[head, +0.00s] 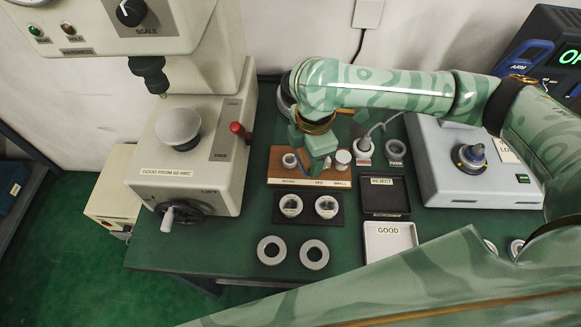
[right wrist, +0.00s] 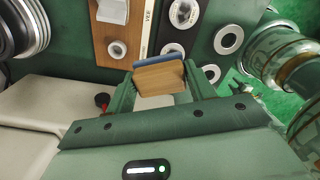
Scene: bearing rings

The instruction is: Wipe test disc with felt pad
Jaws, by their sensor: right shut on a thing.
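My right gripper (head: 318,165) is above the wooden board at the back middle of the table, pointing down. In the right wrist view its fingers (right wrist: 160,88) are shut on the felt pad (right wrist: 160,77), a small wooden block with a blue-grey felt layer along one edge. The pad is hard to make out in the head view. A small grey metal disc, likely the test disc (head: 290,160), sits at the board's left end. It also shows in the right wrist view (right wrist: 117,48), apart from the pad in the picture. My left gripper is not in view.
The wooden board (head: 283,179) also holds a white-topped cylinder (head: 343,157). A hardness tester (head: 210,150) stands left. In front are a black plate with two rings (head: 309,215) and two loose rings (head: 271,250). REJECT (head: 385,211) and GOOD (head: 390,250) trays lie right.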

